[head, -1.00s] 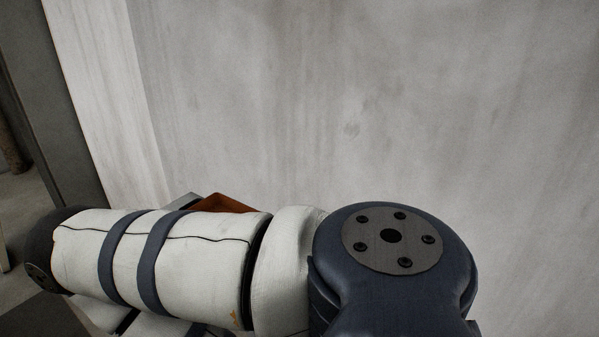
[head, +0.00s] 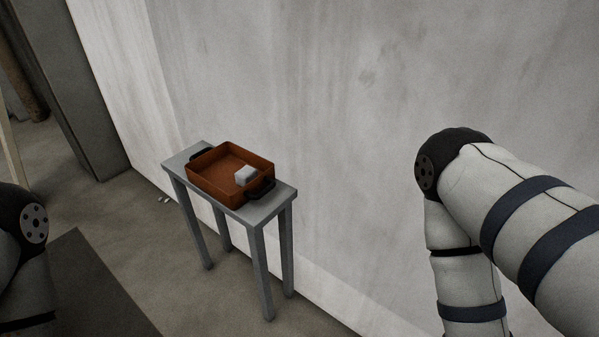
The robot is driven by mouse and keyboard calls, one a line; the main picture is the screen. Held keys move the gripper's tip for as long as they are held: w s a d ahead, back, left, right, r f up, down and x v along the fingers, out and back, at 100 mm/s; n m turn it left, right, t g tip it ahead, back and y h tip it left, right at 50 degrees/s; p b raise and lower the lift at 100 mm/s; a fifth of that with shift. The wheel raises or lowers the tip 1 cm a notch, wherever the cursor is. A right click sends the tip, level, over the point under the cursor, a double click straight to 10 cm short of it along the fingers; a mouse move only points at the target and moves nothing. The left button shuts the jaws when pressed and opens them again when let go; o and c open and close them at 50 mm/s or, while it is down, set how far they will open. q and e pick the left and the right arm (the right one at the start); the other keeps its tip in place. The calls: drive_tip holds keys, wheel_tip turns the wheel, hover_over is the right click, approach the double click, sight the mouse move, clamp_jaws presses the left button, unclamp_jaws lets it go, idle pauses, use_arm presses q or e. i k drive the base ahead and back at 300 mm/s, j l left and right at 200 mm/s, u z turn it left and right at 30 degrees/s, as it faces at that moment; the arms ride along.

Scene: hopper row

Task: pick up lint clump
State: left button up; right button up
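A small pale grey-white lump (head: 246,175) lies inside an orange-brown tray (head: 203,183) with dark handles, toward its right end. It is blocky and may be the lint clump; I cannot tell for sure. A few tiny whitish bits (head: 164,199) also lie on the floor by the wall, too small to identify. The tray stands on a narrow grey table (head: 272,207). Part of my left arm shows at the left edge and part of my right arm at the right. Neither gripper is in view.
A pale streaked wall (head: 370,130) runs right behind the table. A dark grey post (head: 85,100) stands at the left. A dark flat mat or panel (head: 80,285) lies on the floor at lower left. Floor between it and the table is clear.

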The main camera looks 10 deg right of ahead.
sight(245, 175)
drive_tip(key=i+j+z, duration=0.3)
drive_tip(key=j+z, duration=0.35)
drive_tip(key=i+j+z, duration=0.15)
drive_tip(key=j+z, duration=0.15)
